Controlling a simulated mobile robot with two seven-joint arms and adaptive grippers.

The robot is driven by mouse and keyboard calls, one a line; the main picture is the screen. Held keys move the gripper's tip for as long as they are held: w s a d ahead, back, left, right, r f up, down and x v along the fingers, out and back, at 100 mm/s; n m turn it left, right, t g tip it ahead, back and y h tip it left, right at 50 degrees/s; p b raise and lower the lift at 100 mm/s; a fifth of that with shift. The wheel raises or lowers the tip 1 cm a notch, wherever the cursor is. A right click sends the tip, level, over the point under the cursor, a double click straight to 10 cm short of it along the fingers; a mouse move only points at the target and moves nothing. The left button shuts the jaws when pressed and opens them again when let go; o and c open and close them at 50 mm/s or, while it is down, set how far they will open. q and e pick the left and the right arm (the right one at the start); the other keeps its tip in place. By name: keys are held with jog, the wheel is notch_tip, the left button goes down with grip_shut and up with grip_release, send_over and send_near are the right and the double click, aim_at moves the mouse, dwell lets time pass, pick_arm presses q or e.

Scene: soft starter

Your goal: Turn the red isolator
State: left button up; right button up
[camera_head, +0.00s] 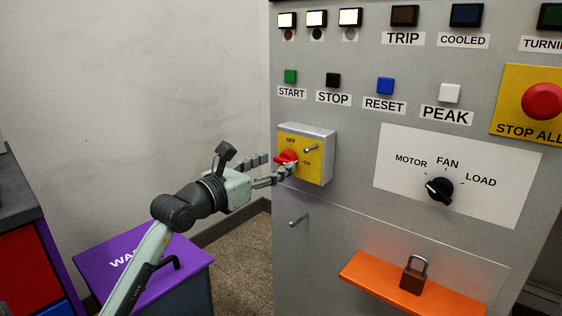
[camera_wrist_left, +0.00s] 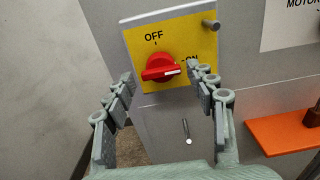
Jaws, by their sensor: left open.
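The red isolator (camera_head: 287,157) is a rotary knob on a yellow plate (camera_head: 318,160) marked OFF at the top and ON at the right, on a grey box on the panel. In the left wrist view the red isolator (camera_wrist_left: 158,67) has its white mark pointing right, a little below the ON label. My left gripper (camera_head: 270,168) is in front of it; in the left wrist view its two fingers (camera_wrist_left: 160,83) are spread, one at each side of the knob and slightly below it. I cannot tell whether a finger touches it. My right gripper is not in view.
A metal peg (camera_head: 311,148) sticks out of the yellow plate, and another peg (camera_head: 298,220) is below the box. An orange shelf (camera_head: 365,275) holds a padlock (camera_head: 413,277). A black selector knob (camera_head: 440,190) is to the right. A purple-lidded bin (camera_head: 185,262) stands below my left arm.

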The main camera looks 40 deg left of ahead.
aim_at(282, 160)
pick_arm(q)
jog(key=shift+w+d, duration=0.1)
jog(key=shift+w, duration=1.4)
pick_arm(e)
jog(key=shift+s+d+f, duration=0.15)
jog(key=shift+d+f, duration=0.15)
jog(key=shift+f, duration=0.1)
pick_arm(q)
jog(key=c, duration=0.9)
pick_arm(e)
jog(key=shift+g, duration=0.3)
